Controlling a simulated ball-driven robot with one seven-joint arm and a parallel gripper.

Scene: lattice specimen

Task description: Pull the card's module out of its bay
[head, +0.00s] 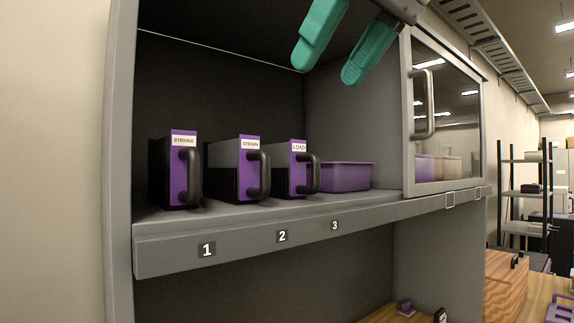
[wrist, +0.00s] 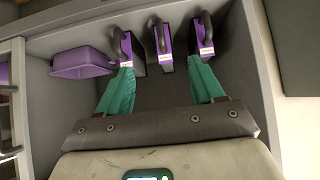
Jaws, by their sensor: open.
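Three dark modules with purple faces, white labels and black handles stand in a row on the grey shelf: one at bay 1 with a hard-to-read label (head: 174,175), STRAIN at bay 2 (head: 243,168) and LOAD at bay 3 (head: 296,165). In the wrist view their order is reversed: LOAD (wrist: 138,58), STRAIN (wrist: 165,60), and the bay 1 module (wrist: 208,50). My gripper (head: 328,68) has teal fingers, open and empty, above the row in the head view. In the wrist view its fingers (wrist: 160,68) spread either side of STRAIN's column, touching nothing visibly. I see no readable card.
A purple bin (head: 345,177) sits right of LOAD on the shelf. A glass door with a handle (head: 447,120) covers the cabinet section to the right. The shelf's front lip (head: 160,254) carries number plates 1, 2 and 3. Wooden boxes (head: 506,285) stand lower right.

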